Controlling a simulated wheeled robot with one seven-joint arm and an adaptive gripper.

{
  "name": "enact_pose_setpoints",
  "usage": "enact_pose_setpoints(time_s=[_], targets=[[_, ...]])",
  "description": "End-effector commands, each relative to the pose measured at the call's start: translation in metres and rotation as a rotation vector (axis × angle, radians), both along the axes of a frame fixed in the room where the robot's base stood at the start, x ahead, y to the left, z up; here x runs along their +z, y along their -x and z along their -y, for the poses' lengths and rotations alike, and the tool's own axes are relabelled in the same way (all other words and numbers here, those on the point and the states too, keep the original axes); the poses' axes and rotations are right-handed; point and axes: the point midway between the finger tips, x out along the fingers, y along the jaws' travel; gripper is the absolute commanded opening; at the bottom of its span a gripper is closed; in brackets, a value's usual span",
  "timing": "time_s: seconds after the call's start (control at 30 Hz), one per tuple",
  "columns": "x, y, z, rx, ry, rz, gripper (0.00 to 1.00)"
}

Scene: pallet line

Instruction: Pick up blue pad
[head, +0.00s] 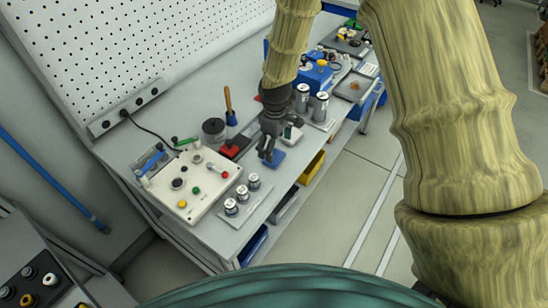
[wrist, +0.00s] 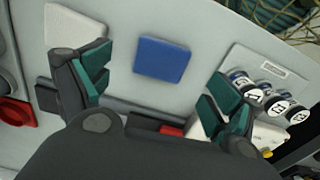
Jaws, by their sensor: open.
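The blue pad (head: 277,160) lies flat on the grey bench top near its front edge. In the wrist view the blue pad (wrist: 162,59) is fully visible, a rounded square ahead of the fingers. My gripper (head: 266,153) is above the bench right by the pad, with its fingers pointing down and partly covering it in the head view. In the wrist view my gripper (wrist: 157,85) is open and empty, with its teal-lined fingers wide apart. The pad appears roughly centred between them, slightly beyond the tips. I cannot tell the exact height gap.
A white pad (wrist: 75,24) lies to the left of the blue one. A white control box (head: 187,185) and a plate with several small metal cylinders (head: 254,182) stand at lower left. Taller metal cylinders (head: 321,106) stand behind. Bare bench surrounds the blue pad.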

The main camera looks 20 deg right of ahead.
Motion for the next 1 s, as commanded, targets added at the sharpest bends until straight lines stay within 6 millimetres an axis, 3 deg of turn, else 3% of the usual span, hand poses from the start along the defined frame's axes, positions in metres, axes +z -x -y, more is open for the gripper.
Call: enact_pose_setpoints(time_s=[0.53,0.9,1.0], targets=[[-0.043,0.001,-0.001,-0.002,0.001,-0.002,0.92],[-0.048,0.0,-0.001,-0.002,0.0,0.0,0.92],[-0.047,0.0,-0.001,-0.002,0.0,0.0,0.74]])
